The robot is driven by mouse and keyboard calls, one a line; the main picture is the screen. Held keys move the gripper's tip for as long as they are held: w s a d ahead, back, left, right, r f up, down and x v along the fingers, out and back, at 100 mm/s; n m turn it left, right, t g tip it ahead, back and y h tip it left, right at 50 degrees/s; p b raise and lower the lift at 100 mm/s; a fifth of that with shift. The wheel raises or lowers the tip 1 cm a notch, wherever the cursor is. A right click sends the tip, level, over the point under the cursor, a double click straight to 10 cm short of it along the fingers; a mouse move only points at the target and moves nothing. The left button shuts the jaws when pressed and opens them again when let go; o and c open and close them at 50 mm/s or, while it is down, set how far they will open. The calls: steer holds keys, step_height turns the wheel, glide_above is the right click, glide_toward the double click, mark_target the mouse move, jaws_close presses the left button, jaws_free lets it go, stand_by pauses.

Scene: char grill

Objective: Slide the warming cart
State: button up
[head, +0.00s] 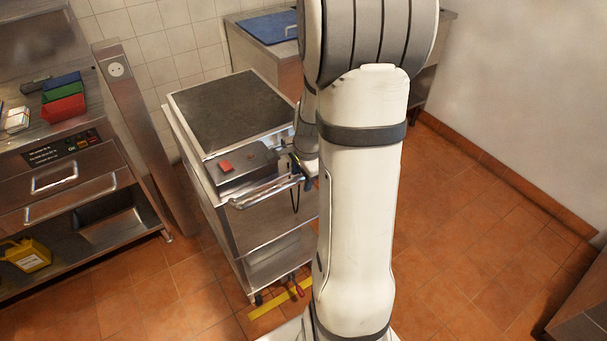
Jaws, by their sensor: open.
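The warming cart (227,112) is a steel cabinet on castors with a dark top, standing left of the middle in the head view. A grey control box with a red switch (226,166) sits at its front edge. A bar handle (265,192) runs across its front. My gripper (299,178) is open at the right end of the handle. My white arm hides part of the cart's right side and much of the gripper, so I cannot tell whether the fingers touch the bar.
A steel counter (60,165) with drawers and coloured containers stands on the left. Another steel unit with a blue board (268,27) stands behind the cart. A yellow strip (281,299) lies on the floor by the cart's front castors.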

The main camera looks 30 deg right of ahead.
step_height(320, 180, up, 8)
steer(key=s, duration=0.1)
steer(key=shift+s+f, duration=0.2)
steer(key=shift+s, duration=0.05)
stand_by(0.4)
steer(key=s+a+r+n, duration=0.3)
steer(key=s+a+n, duration=0.3)
steer(key=a+n, duration=0.1)
steer(key=s+a+r+n, duration=0.4)
steer(key=s+a+n, duration=0.2)
steer(key=a+n, duration=0.2)
steer(key=n, duration=0.2)
steer(key=shift+s+a+n+t, duration=0.25)
steer(key=shift+s+n+t, duration=0.05)
steer(key=shift+s, duration=0.1)
steer(key=shift+r, duration=0.15)
